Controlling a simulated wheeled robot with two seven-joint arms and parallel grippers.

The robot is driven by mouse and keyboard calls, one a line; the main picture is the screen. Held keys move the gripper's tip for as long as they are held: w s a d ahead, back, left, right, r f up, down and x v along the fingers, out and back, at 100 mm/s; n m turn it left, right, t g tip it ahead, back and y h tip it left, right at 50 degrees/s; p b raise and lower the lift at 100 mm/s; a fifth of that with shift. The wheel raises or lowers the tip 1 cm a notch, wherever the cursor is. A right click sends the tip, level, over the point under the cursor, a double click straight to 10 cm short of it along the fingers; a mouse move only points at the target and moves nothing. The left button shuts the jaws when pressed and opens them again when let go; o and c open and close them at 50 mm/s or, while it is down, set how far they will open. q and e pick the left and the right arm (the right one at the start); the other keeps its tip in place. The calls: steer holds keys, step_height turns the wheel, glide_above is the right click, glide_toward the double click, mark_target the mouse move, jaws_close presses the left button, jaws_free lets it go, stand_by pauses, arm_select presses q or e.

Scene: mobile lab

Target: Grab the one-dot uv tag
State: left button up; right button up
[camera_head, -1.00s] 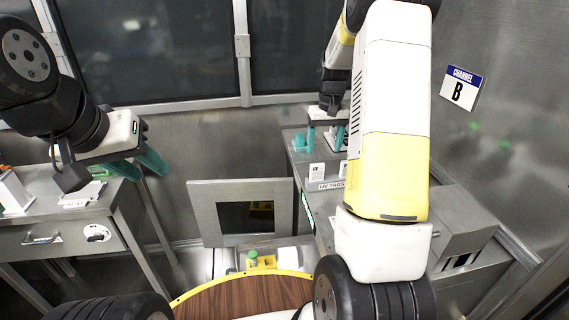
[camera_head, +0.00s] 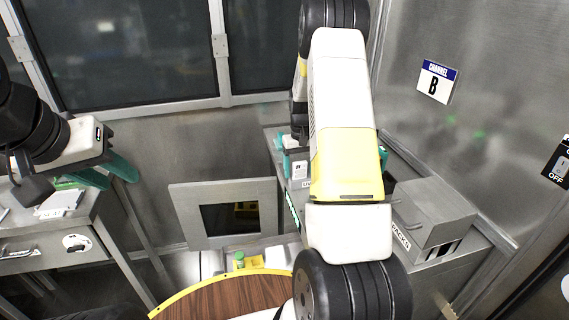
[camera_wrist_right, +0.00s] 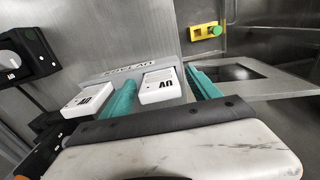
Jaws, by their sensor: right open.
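Two white tags marked UV stand by the grey UV TAGS holder (camera_wrist_right: 128,62) in the right wrist view. One tag (camera_wrist_right: 160,87) is between the teal fingers of my right gripper (camera_wrist_right: 160,76), with gaps visible at its sides. The other tag (camera_wrist_right: 88,101) is outside the fingers, to the left. I cannot make out dots on either tag. In the head view one white tag (camera_head: 299,170) shows at the right counter, and my right arm hides most of its gripper. My left gripper (camera_head: 107,173) is open and empty above the left table.
A green button on a yellow box (camera_head: 240,261) is near the round wooden table (camera_head: 225,300). A PACKS drawer unit (camera_head: 432,215) stands on the right counter. A CHANNEL B sign (camera_head: 436,82) hangs on the wall.

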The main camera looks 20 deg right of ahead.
mark_target(300, 162)
steer(key=c, duration=1.4)
steer(key=shift+r, duration=0.15)
steer(key=shift+r, duration=1.5)
